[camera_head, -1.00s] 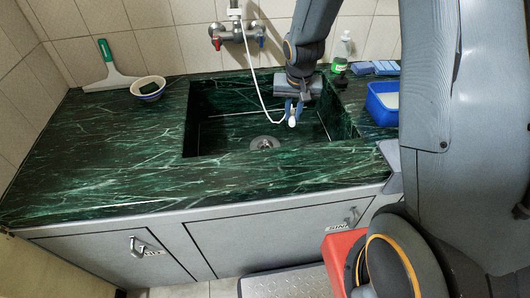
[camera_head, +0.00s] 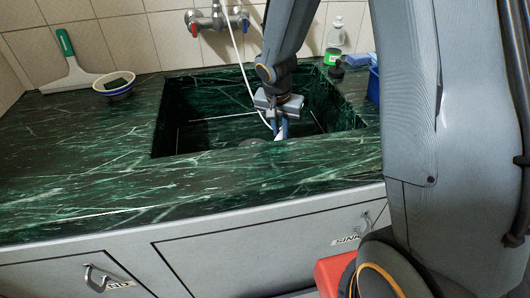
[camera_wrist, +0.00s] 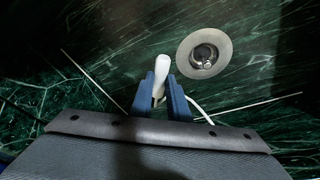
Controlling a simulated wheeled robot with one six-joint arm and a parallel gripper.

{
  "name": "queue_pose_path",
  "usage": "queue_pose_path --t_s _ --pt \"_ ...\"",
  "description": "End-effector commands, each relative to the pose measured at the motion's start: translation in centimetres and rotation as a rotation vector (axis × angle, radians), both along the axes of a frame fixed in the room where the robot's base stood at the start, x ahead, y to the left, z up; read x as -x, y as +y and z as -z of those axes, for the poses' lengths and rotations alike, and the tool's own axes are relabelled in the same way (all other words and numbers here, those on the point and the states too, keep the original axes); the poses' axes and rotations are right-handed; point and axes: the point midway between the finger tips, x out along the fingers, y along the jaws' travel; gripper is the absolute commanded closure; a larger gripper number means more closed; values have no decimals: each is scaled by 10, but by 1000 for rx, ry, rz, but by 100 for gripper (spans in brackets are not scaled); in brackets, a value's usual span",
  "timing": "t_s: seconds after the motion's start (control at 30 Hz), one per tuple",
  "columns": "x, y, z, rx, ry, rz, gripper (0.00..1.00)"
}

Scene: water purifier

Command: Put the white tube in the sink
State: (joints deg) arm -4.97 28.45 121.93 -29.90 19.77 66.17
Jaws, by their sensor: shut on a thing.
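The white tube (camera_head: 248,88) hangs from the wall tap and runs down into the dark green marble sink (camera_head: 190,143). In the wrist view its thick white end (camera_wrist: 161,66) sits between the blue fingers of my gripper (camera_wrist: 162,88), which is shut on it. The thinner part of the tube (camera_wrist: 199,111) trails behind to the right. My gripper (camera_head: 280,130) points down inside the sink opening, and its fingertips are partly hidden in the head view. The round metal drain (camera_wrist: 204,54) lies just right of the tube end in the wrist view.
The tap (camera_head: 217,19) is on the tiled wall behind the sink. A green bottle (camera_head: 335,42), a blue sponge (camera_head: 358,59) and a blue container (camera_head: 374,85) are at right.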

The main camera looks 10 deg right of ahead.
Motion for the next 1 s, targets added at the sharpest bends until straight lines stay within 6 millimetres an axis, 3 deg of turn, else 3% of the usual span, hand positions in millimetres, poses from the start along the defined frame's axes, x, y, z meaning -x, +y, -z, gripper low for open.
queue_pose_path --t_s 0.13,0.6,1.0 --pt "1 0 30 1 4 -2 100" --pt "0 0 82 0 2 -3 100" --pt "0 0 85 -1 1 -2 100"
